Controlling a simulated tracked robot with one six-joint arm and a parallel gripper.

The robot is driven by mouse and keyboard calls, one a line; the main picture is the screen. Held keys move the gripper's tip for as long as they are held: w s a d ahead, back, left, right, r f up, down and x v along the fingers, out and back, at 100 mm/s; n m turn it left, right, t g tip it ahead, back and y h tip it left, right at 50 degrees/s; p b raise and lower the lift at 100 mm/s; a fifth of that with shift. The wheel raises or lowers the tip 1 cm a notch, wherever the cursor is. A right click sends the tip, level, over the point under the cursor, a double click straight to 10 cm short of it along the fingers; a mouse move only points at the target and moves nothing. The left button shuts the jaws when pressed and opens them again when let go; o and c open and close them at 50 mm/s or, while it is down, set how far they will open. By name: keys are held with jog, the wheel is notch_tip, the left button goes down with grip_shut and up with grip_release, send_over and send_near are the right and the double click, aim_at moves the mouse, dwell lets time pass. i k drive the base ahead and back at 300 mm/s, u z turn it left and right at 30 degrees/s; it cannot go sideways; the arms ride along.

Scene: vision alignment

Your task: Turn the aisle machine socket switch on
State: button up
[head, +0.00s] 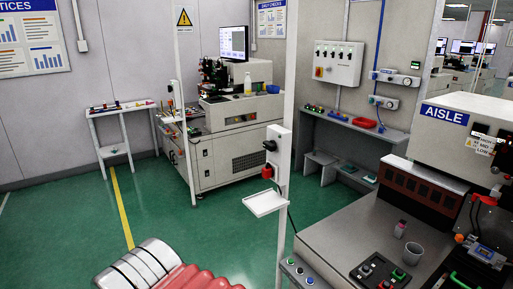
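The aisle machine (455,125) stands at the right, a cream cabinet with a blue AISLE sign above a grey worktop. A pale post (284,180) stands at its left corner. A white box (278,140) is fixed on this post, with small dark and red parts at its left side. They are too small to tell whether one is the socket switch or how it is set. My gripper cannot be made out in the head view.
A small white shelf (265,202) juts from the post. A control box with black, red and green buttons (380,272) and a grey cup (413,253) sit on the worktop. A white ribbed and red shape (165,272) fills the bottom left. Green floor (190,225) is open at centre left.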

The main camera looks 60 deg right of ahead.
aim_at(271, 145)
jog(key=i, duration=0.9)
jog(key=z, duration=0.05)
